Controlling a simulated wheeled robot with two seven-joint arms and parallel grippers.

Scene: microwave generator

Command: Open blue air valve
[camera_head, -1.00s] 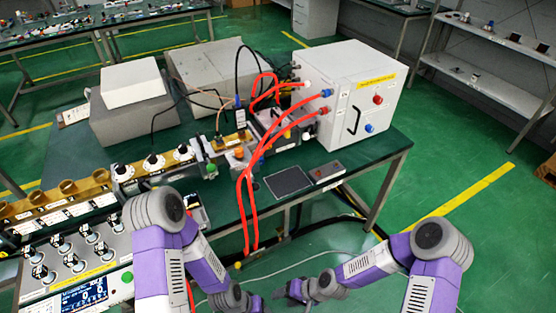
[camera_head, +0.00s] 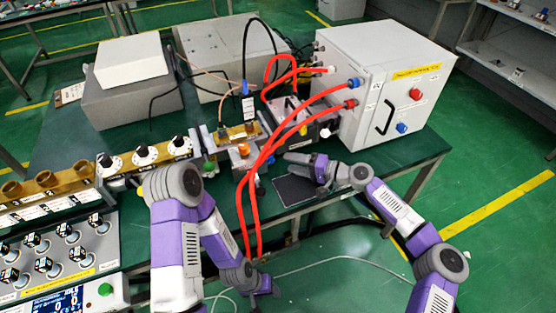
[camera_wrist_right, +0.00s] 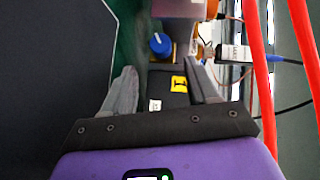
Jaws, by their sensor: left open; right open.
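A blue round knob (camera_wrist_right: 160,44), which looks like the blue air valve, shows in the right wrist view at the end of a small grey and brass-coloured fitting. In the head view my right gripper (camera_head: 299,163) is over the bench's front part, beside the red hoses.
Red hoses (camera_head: 252,205) loop over the bench front, close to my right gripper. A dark flat pad (camera_head: 290,192) lies under that gripper. A white cabinet (camera_head: 375,60) with blue and red fittings stands at the right. Dial panels (camera_head: 60,245) fill the left.

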